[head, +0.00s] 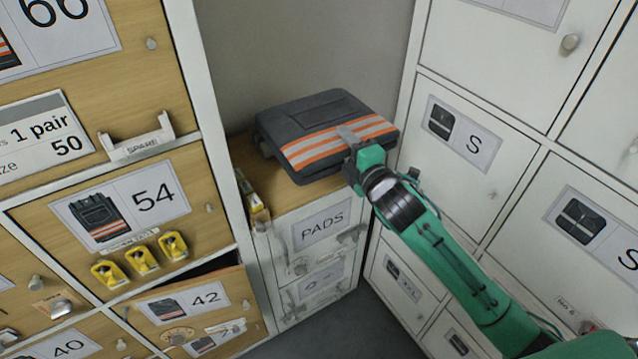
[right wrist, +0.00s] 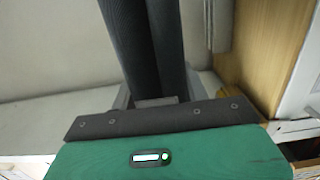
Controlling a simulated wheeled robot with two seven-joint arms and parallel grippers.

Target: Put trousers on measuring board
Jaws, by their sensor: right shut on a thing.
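The folded trousers (head: 315,112) are dark grey with orange and silver bands. They are at the wooden top of the PADS cabinet (head: 283,198), in the corner; whether they rest fully on it I cannot tell. My right gripper (head: 350,145) is shut on their front right edge, one grey finger showing over the bands. In the right wrist view, dark folds of the trousers (right wrist: 148,45) run away from the gripper (right wrist: 155,102). I cannot make out a measuring board apart from this wooden top. My left gripper is out of view.
Wooden drawers marked 54 (head: 155,196) and 42 (head: 207,298) stand on the left; drawer 42 is partly open. Small yellow items (head: 255,208) sit at the cabinet's left edge. A grey wall is behind.

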